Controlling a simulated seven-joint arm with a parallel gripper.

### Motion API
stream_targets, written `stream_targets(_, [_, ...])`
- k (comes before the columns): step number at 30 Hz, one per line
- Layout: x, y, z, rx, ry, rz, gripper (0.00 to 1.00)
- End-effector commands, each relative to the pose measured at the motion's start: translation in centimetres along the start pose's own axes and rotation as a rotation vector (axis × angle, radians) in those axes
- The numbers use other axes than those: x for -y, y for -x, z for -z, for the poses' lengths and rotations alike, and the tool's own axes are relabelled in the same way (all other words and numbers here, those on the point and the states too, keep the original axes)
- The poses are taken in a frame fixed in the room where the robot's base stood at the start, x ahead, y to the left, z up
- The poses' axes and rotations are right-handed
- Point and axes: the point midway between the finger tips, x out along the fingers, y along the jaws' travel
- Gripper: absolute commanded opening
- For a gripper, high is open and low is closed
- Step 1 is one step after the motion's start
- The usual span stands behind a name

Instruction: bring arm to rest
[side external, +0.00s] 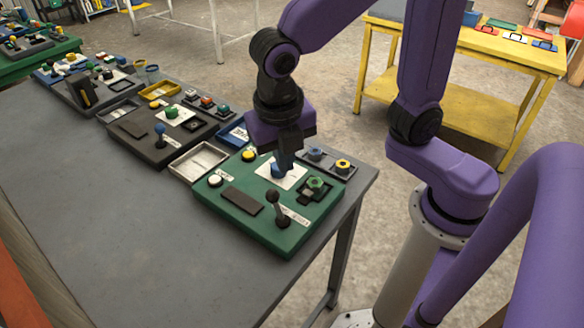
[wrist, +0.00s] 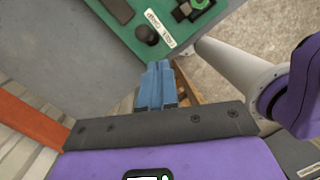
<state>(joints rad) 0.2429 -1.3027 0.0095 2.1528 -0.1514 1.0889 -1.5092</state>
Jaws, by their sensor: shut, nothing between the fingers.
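My gripper (side external: 282,167) hangs fingers-down in front of the green control board (side external: 235,222) in the side view. Its blue fingers are together and empty. They overlap the board's white plate (side external: 296,179), and I cannot tell the height of the gap from this view. In the wrist view the closed blue fingers (wrist: 158,68) lie just past the edge of the green board (wrist: 122,40), with a black knob (wrist: 146,35) ahead of them.
The board carries a black lever (side external: 275,208), a white button (side external: 215,180), a yellow button (side external: 249,155) and a green knob (side external: 315,184). More panels and trays (side external: 199,160) run along the grey table (side external: 90,185). A yellow table (side external: 470,110) stands behind.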

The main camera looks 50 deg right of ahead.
Motion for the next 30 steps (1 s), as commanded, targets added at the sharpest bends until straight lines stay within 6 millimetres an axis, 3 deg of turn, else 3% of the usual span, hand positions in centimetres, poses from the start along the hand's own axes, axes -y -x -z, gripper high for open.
stream_targets(6, [5.0, -0.7, 0.8, -0.053, -0.468, -0.032, 0.00])
stream_targets(18, [13.1, -2.2, 3.4, -0.172, -1.286, -0.025, 0.00])
stream_targets(24, [15.0, -2.6, 4.3, -0.207, -1.505, -0.008, 0.00])
stream_targets(30, [15.3, -2.7, 4.5, -0.214, -1.550, -0.004, 0.00])
